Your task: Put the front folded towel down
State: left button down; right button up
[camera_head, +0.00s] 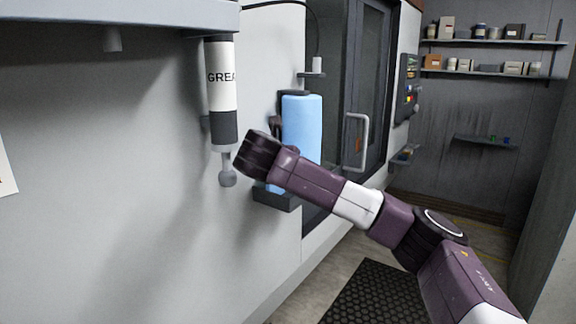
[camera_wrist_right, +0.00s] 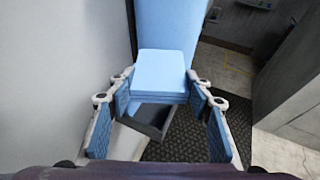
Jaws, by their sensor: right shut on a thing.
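The front folded towel (camera_wrist_right: 161,72) is light blue and layered. In the right wrist view it sits between the two blue-padded fingers of my right gripper (camera_wrist_right: 161,92), which is shut on it. A dark open tray (camera_wrist_right: 155,118) shows below and beyond the towel; I cannot tell whether they touch. In the head view my right gripper (camera_head: 256,155) is in front of the wall, its fingers hidden behind its own body, and the folded towel is mostly hidden there. My left gripper is not in view.
A tall blue roll-like thing (camera_head: 302,125) stands against the wall just behind the towel, above a dark ledge (camera_head: 277,198). A grease cartridge (camera_head: 221,90) hangs left of my gripper. A door with a handle (camera_head: 357,142) is to the right. A black mat (camera_head: 375,295) lies on the floor.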

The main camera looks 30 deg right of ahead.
jog(key=shift+f+b, duration=0.3)
jog(key=shift+b, duration=0.1)
jog(key=o, duration=1)
